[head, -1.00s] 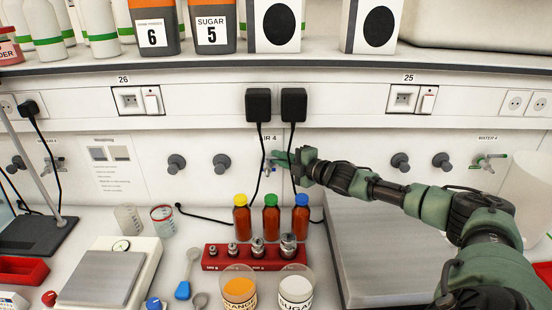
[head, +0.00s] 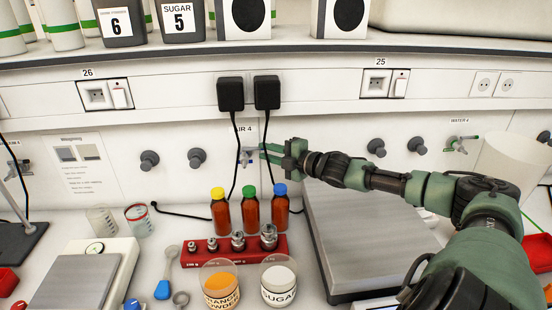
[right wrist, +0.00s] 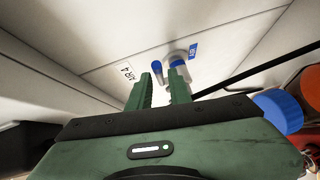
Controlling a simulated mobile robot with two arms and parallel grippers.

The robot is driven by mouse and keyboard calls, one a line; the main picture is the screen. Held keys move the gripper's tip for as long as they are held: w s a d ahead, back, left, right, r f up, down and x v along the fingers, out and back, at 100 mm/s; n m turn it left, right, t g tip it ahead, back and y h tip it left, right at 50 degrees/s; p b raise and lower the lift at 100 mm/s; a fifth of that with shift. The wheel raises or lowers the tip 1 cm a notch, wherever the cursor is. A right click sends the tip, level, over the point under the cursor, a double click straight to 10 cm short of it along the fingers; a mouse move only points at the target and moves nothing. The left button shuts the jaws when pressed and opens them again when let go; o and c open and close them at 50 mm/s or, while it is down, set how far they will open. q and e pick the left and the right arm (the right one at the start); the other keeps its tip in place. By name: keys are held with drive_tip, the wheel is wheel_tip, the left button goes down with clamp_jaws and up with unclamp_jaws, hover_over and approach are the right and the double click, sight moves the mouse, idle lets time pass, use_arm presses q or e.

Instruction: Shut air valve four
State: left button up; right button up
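The air valve four (head: 249,157) is a small grey fitting with blue parts on the back wall, under the "AIR 4" label (head: 243,129). In the right wrist view, the valve (right wrist: 178,59) and its blue handle (right wrist: 157,68) lie just beyond the fingertips, next to the label (right wrist: 127,72). My right gripper (head: 264,150) is just right of the valve, pointing at it. Its two green fingers (right wrist: 160,88) are apart with nothing between them. They look clear of the valve, though contact is hard to judge. My left gripper is not in view.
Two black plugs (head: 249,93) hang cables near the valve. Bottles with coloured caps (head: 250,212) stand below it, behind a red weight block (head: 190,253). Grey knobs (head: 197,158) flank the valve. A green-handled water valve (head: 458,143) is farther right.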

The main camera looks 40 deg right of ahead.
drive_tip(key=shift+v, duration=1.55)
drive_tip(key=shift+s, duration=0.15)
